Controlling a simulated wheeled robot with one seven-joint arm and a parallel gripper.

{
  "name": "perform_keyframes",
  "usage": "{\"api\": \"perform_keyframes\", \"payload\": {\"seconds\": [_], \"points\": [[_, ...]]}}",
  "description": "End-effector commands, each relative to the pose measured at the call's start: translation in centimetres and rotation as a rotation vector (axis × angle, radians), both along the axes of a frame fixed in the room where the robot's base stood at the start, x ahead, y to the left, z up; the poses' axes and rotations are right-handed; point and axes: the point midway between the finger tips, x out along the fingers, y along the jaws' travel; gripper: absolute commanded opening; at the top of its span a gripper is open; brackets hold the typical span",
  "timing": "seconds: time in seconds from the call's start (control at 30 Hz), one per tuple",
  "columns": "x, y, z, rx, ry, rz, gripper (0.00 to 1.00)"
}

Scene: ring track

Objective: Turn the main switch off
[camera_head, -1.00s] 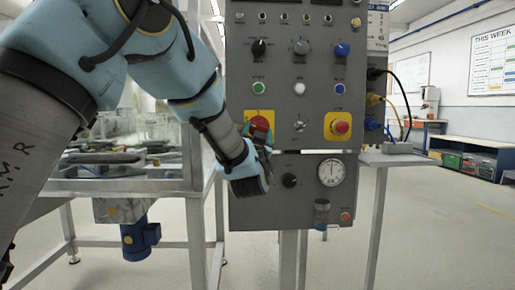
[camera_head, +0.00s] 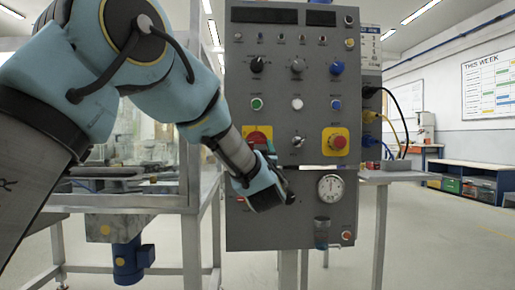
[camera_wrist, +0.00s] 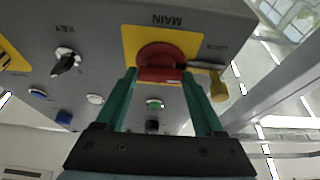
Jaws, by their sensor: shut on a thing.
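The main switch (camera_head: 257,134) is a red rotary knob on a yellow plate, left of centre on the grey control panel. The wrist view shows the red knob (camera_wrist: 160,58) upside down beside the word MAIN. My gripper (camera_head: 268,148) reaches it from below, its wrist tilted across the panel. In the wrist view, the green fingers of my gripper (camera_wrist: 161,73) lie on either side of the knob, shut on it. The gripper partly covers the knob in the head view. I cannot clearly read the knob's pointer position.
A yellow tag or padlock (camera_wrist: 218,88) hangs beside the right finger, near the word LOCK. The key switch (camera_head: 298,142) and the red emergency button (camera_head: 338,142) sit to the right. A gauge (camera_head: 330,188) is lower right. A metal frame (camera_head: 193,200) stands left.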

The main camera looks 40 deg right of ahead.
Motion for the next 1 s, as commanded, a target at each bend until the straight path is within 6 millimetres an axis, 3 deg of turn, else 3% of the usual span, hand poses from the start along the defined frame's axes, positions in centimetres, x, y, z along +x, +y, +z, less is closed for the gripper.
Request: {"api": "perform_keyframes", "payload": {"seconds": [0.17,0.2,0.43,0.77,1.0], "points": [[0.0,0.0,-0.1,0.001,0.003,0.000,0.14],[0.0,0.0,-0.1,0.001,0.003,0.000,0.72],[0.0,0.0,0.0,0.000,0.001,0.000,0.98],[-0.3,0.2,-0.2,0.001,0.001,-0.001,1.00],[-3.1,2.4,-1.7,0.003,0.001,-0.004,1.00]]}}
